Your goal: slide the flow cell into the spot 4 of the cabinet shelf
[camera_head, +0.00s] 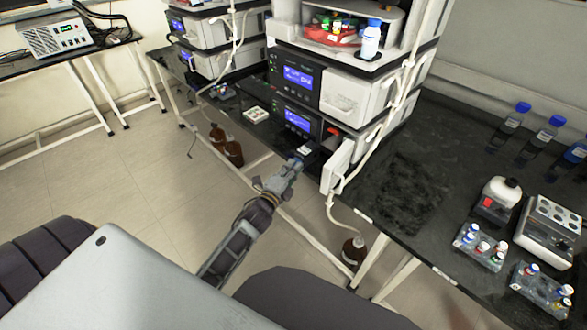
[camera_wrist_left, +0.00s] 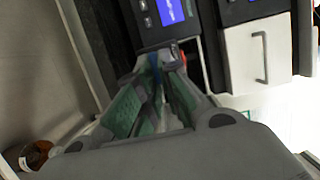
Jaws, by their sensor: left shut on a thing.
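My left gripper (camera_head: 296,163) reaches to the front of the instrument stack. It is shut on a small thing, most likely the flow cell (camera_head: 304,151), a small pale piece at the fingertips. In the left wrist view the two fingers (camera_wrist_left: 157,66) converge at the front of the stack and mostly hide what they hold. The cabinet (camera_head: 331,141) is the low unit with an open compartment, right of the blue screen. Its white door (camera_head: 337,167) stands open. The spots inside cannot be told apart. My right gripper is not in view.
A white tray (camera_head: 256,114) lies on the bench left of the gripper. Brown bottles (camera_head: 233,151) stand below, and another bottle (camera_head: 354,250) is on the floor. A pale tube (camera_head: 387,122) hangs by the door. Vial racks (camera_head: 480,245) stand on the right bench.

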